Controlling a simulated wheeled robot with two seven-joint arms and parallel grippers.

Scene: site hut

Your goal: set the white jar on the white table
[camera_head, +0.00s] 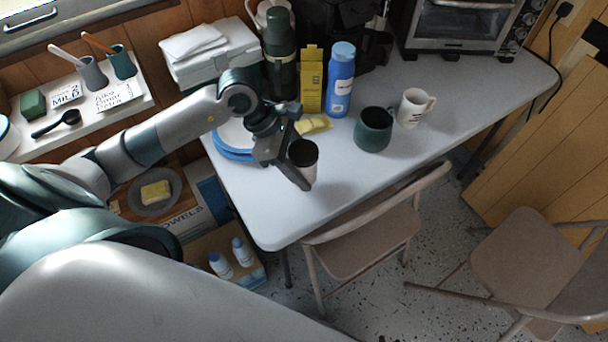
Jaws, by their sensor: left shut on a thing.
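The white jar (311,173) has a dark top and is between the fingers of my left gripper (294,160), near the front left part of the white table (268,205). The gripper is shut on it, and a finger hides part of its left side. The jar looks roughly upright. I cannot tell whether its base touches the tabletop or hangs just above it. My right gripper is not in view.
A green pot (373,130) and a white mug (413,108) stand right of the jar. A blue bottle (341,80), yellow carton (311,82) and green flask (279,55) stand behind. Blue-rimmed plates (232,140) lie left. A chair (365,240) is at the front edge.

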